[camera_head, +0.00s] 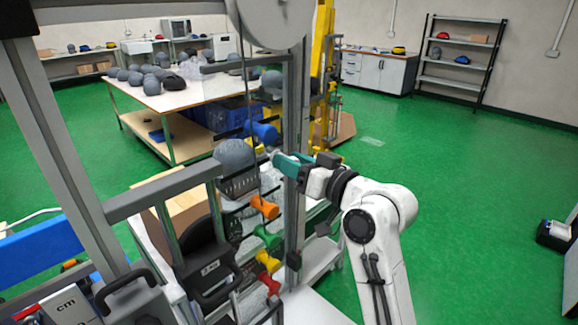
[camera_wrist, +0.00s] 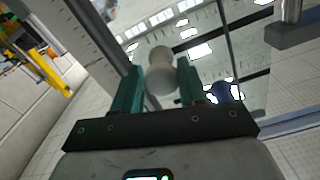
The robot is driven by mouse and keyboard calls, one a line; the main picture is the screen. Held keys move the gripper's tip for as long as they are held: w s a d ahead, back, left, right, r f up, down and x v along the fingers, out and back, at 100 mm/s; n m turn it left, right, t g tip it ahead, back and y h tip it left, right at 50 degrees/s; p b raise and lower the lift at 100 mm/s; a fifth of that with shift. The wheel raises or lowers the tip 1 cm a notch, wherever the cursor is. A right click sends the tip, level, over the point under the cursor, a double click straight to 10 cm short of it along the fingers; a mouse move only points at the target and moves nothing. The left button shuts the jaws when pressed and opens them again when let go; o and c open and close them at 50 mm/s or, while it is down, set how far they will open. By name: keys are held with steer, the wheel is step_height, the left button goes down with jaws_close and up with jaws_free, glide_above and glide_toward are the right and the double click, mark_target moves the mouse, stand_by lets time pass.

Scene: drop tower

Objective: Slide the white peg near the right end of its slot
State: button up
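The white peg (camera_wrist: 160,72) shows in the wrist view as a pale, rounded knob with a narrower neck, against a clear panel. My gripper (camera_wrist: 160,88) has teal fingers, one on each side of the peg's near end. The gaps are very thin, and I cannot tell whether both fingers touch it. In the head view my gripper (camera_head: 277,160) reaches left to the pegboard of the tower. The white peg is mostly hidden there by the fingers. The slot's ends are not clear in either view.
A blue peg (camera_head: 263,132) sits just above my gripper. Orange (camera_head: 264,207), green (camera_head: 266,239), yellow (camera_head: 268,262) and red (camera_head: 270,284) pegs stick out below. A grey helmet (camera_head: 235,158) is left of my fingers. Open green floor lies right.

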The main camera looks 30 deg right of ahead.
steer(key=shift+o, duration=1.4)
steer(key=shift+d+r, duration=0.15)
steer(key=shift+d, duration=0.1)
steer(key=shift+o, duration=0.3)
steer(key=shift+a, duration=0.15)
steer(key=shift+s, duration=0.1)
steer(key=b+v, duration=0.2)
steer(key=v, duration=0.8)
steer(key=shift+s, duration=0.3)
steer(key=s+a+f+m+g+h, duration=0.1)
steer(key=s+f+g, duration=0.3)
steer(key=f, duration=0.8)
steer(key=s+a+f+g+h, duration=0.1)
steer(key=s+f+g+h, duration=0.15)
steer(key=f, duration=0.95)
steer(key=s+f+g+h, duration=0.1)
steer(key=s+f+g, duration=0.4)
steer(key=s, duration=0.6)
steer(key=s+f+g+h, duration=0.1)
steer(key=s+f+g, duration=0.3)
steer(key=s+f, duration=0.6)
steer(key=shift+s+d+f+g, duration=0.2)
steer(key=shift+s+g, duration=0.15)
steer(key=shift+s, duration=0.45)
